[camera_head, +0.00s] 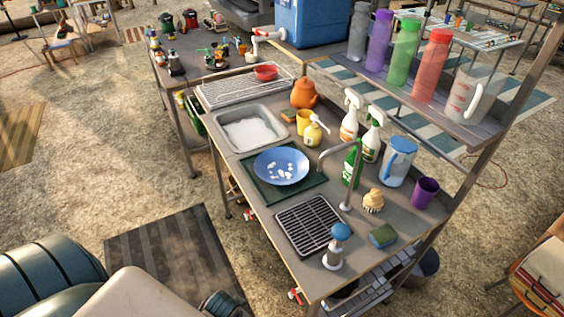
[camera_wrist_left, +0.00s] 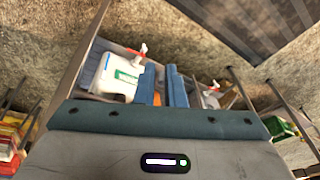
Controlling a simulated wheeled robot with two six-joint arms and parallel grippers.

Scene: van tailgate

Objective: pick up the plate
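A blue plate (camera_head: 281,176) with several white bits on it lies on a dark green mat (camera_head: 262,191) on the counter, between the sink and the black rack. The plate does not show in the left wrist view. In that view my left gripper (camera_wrist_left: 163,68) has its two blue fingers close together, with a thin gap and nothing visible held between them. It is away from the plate. I do not see either gripper in the head view, and my right gripper shows in neither view.
A sink (camera_head: 246,132) adjoins the plate. A yellow cup (camera_head: 304,119), soap bottle (camera_head: 313,134), tap (camera_head: 335,147) and green bottle (camera_head: 351,168) stand behind it; a black rack (camera_head: 309,222) lies in front. In the wrist view a white jug (camera_wrist_left: 116,80) sits beyond my fingers.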

